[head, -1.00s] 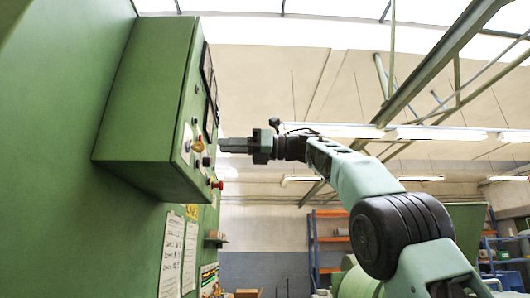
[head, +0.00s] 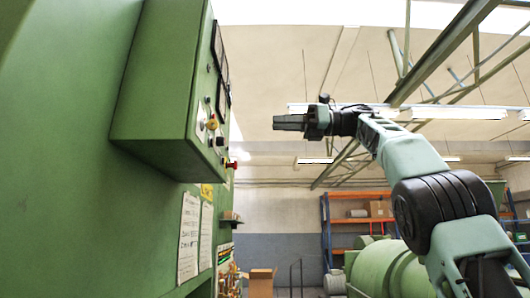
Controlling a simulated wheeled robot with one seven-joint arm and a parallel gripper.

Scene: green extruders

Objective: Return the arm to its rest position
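My gripper (head: 289,122) is at the end of my raised arm, pointing left toward the green control box (head: 165,95). It is apart from the box, with clear air between its fingertips and the panel. The fingers show side-on as one dark block, so I cannot tell whether they are open or shut. I see nothing held beyond them. My arm (head: 405,160) reaches up from the lower right, bent at the dark joint.
The box's panel carries a red knob (head: 231,165) and a yellow-red switch (head: 212,124). Paper sheets (head: 189,238) hang on the green machine wall (head: 60,170). Orange-and-blue shelving (head: 325,228) and green round machinery (head: 392,268) stand behind. Space between panel and gripper is free.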

